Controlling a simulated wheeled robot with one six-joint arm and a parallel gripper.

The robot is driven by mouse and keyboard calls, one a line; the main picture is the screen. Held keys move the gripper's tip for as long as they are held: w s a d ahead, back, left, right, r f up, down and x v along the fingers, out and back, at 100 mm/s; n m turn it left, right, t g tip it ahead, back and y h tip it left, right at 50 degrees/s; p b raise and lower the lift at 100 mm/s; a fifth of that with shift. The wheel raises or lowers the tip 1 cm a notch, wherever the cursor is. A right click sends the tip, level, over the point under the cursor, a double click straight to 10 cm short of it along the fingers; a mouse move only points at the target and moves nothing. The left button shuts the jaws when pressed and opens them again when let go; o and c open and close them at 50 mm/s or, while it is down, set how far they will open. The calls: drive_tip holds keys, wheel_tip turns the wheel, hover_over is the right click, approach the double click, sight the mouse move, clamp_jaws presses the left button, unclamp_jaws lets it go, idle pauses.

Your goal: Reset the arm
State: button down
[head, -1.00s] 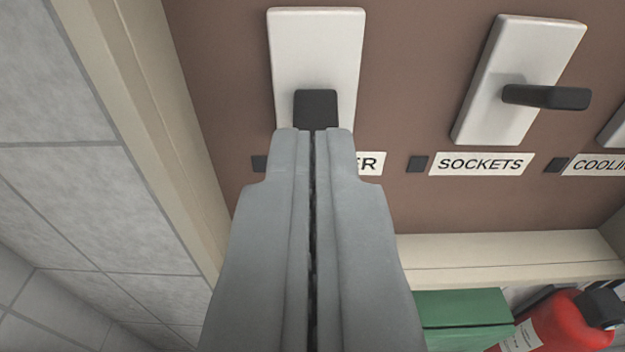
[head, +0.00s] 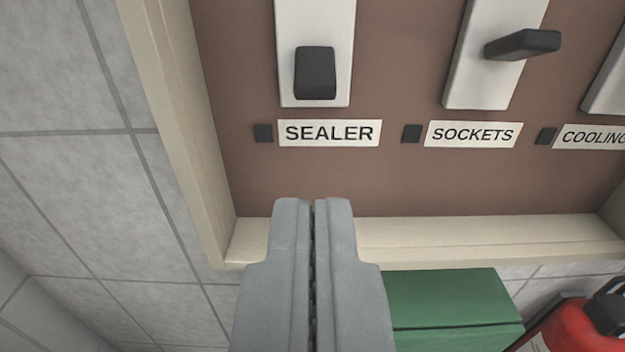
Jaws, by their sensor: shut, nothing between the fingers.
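My gripper (head: 312,203) is shut and empty, its grey fingers pressed together. Its tips show below the SEALER label (head: 329,132), over the lower part of the brown panel (head: 300,176). The white SEALER switch plate (head: 342,50) with its black lever (head: 315,73) is above the fingertips in the picture. The lever looks clear of the fingers and seems to point downward or toward me. The SOCKETS switch lever (head: 522,44) sits to the right, pointing sideways.
A cream frame (head: 480,238) edges the panel at the left and below. Below it are a green box (head: 450,300) and a red extinguisher (head: 570,325). A COOLING label (head: 592,137) is at the right edge. Grey tiled wall (head: 60,200) fills the left.

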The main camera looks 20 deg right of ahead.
drive_tip(key=s+f+n+y, duration=0.1)
drive_tip(key=s+f, duration=0.3)
drive_tip(key=s, duration=0.5)
drive_tip(key=s+a+f+n+t+y, duration=0.1)
drive_tip(key=s+f, duration=0.4)
drive_tip(key=s, duration=0.5)
drive_tip(key=s+f+n+y, duration=0.1)
drive_tip(key=s+f+y, duration=0.2)
drive_tip(key=s, duration=0.6)
drive_tip(key=shift+s+a+f+n, duration=0.2)
drive_tip(key=shift+s+f+n, duration=0.15)
drive_tip(key=shift+f, duration=0.35)
